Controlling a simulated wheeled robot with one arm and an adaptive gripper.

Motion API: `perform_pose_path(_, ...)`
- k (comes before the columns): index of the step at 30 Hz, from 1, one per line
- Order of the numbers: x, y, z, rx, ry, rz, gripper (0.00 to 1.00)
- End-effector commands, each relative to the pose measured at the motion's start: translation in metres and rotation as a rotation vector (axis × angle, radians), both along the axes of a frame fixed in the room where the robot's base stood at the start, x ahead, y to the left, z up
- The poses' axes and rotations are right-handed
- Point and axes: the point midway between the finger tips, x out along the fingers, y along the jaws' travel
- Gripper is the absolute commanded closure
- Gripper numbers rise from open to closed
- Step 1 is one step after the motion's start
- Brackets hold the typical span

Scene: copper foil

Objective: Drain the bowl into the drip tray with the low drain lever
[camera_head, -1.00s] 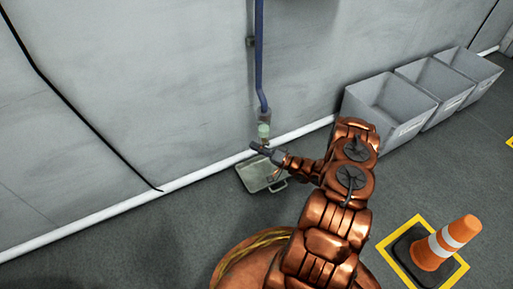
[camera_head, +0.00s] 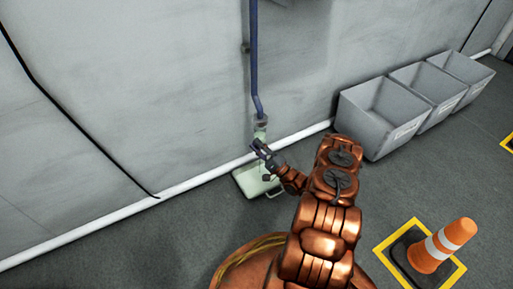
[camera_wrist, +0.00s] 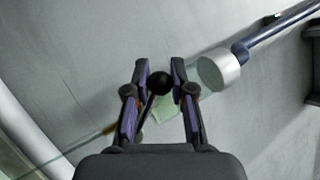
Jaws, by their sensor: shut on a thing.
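The pale green translucent bowl (camera_head: 260,133) hangs under the blue pipe by the wall. In the wrist view the bowl's green body (camera_wrist: 166,107) shows partly behind my fingers, below a silver cap. The low drain lever's black round knob (camera_wrist: 159,82) sits between my fingertips, its thin stem running down from it. My gripper (camera_head: 258,147) is shut on the lever, just below and in front of the bowl; it also shows in the wrist view (camera_wrist: 159,76). The drip tray (camera_head: 248,184) lies on the floor underneath and looks pale green inside. My gripper hides part of the space between bowl and tray.
The blue pipe (camera_head: 254,65) runs down the grey wall. Several grey bins (camera_head: 377,122) stand along the wall at right. An orange cone (camera_head: 441,245) stands in a yellow-edged square at front right. The floor at left is clear.

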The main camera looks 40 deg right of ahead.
Motion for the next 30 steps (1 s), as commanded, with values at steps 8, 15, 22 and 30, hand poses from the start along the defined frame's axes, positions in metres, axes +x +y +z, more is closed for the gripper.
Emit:
perform_pose_path(8,0.0007,-0.0033,0.0015,0.02,-0.003,-0.006,1.0)
perform_pose_path(15,0.0007,-0.0035,0.0014,0.02,-0.004,-0.006,1.0)
perform_pose_path(22,0.0005,-0.0028,0.0012,0.021,-0.003,-0.004,0.56)
perform_pose_path(30,0.0001,-0.0019,0.0009,0.022,-0.002,-0.003,0.51)
